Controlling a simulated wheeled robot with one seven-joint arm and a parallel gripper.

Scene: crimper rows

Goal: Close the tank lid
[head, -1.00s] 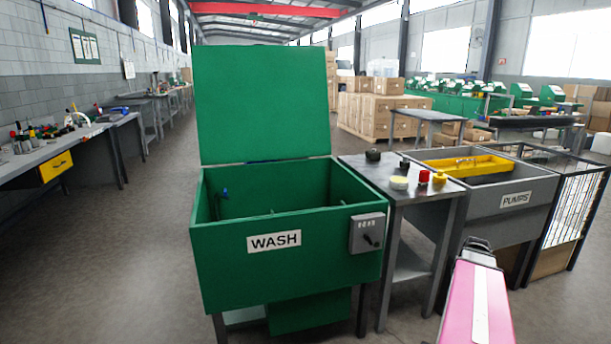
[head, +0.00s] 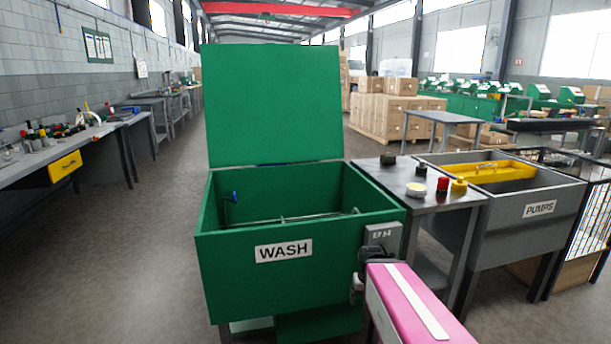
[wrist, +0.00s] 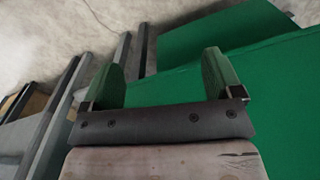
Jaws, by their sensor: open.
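The green wash tank (head: 290,275) with its WASH label stands ahead of me. Its green lid (head: 275,105) stands upright, hinged at the back edge, so the tank is open. A blue-handled tap and a metal pipe show inside. My gripper (head: 360,278) is at the tank's front right corner, below the grey control box (head: 382,236); its fingers are mostly hidden behind my pink arm in the head view. In the wrist view, my gripper (wrist: 165,80) has its two green-padded fingers wide apart with nothing between them. Green tank panels (wrist: 225,75) show beyond and to the right.
A grey side table (head: 395,180) with a yellow-topped tin (head: 416,189), a red cap (head: 443,184) and other small items stands right of the tank. The grey PUMPS sink (head: 510,212) is beyond it. The floor on the left is clear up to a workbench (head: 70,150).

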